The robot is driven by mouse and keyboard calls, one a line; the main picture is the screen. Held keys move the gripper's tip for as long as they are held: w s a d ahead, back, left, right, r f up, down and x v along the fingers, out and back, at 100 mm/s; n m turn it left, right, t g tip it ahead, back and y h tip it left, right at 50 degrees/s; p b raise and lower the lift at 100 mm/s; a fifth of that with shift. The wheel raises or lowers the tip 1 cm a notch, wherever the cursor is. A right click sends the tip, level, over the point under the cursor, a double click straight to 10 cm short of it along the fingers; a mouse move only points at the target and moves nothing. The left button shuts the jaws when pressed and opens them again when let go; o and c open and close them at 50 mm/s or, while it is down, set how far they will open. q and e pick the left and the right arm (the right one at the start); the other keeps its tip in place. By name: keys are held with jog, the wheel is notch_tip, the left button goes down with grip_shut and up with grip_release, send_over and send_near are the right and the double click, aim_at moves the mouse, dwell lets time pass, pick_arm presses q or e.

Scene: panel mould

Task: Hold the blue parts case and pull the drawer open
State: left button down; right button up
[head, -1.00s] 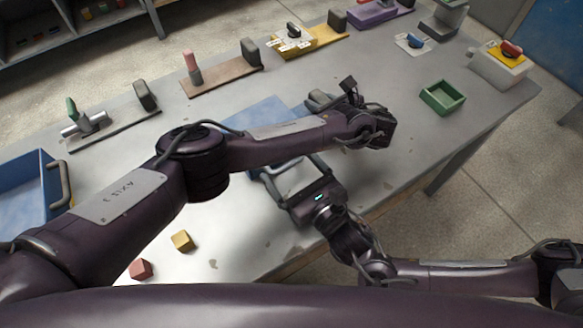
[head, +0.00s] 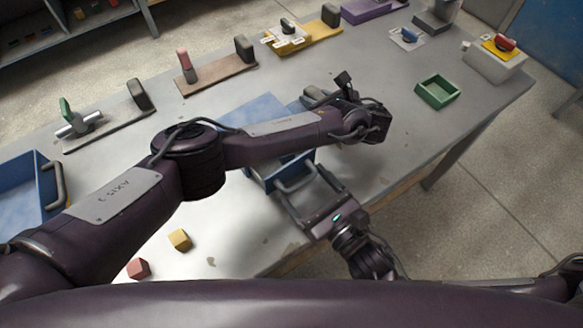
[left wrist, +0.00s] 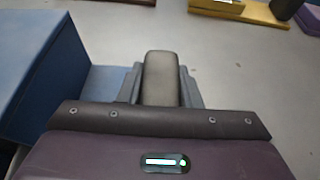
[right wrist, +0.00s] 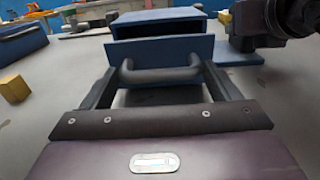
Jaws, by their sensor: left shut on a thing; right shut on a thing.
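The blue parts case (head: 250,118) sits on the grey table, partly hidden behind my left arm; its side also shows in the left wrist view (left wrist: 35,70). My left gripper (head: 314,99) is shut on a dark upright grip (left wrist: 160,78) beside the case. My right gripper (head: 296,182) is shut on the bar handle (right wrist: 160,75) of the blue drawer (right wrist: 160,48). The drawer front stands out from the case (right wrist: 155,15), with a dark gap behind its top edge. The drawer's inside is mostly hidden.
A yellow cube (head: 180,239) and a red cube (head: 138,268) lie at the near left. A blue tray (head: 22,200) is at the left edge. A green box (head: 437,92) stands right of my left gripper. Several fixtures line the far edge. The table's near edge is below my right gripper.

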jog(key=v, duration=0.3)
jog(key=shift+s+a, duration=0.1)
jog(key=o, duration=1.1)
jog(key=v, duration=1.2)
pick_arm(q)
jog(key=c, duration=1)
grip_release()
jog(key=shift+o, duration=0.2)
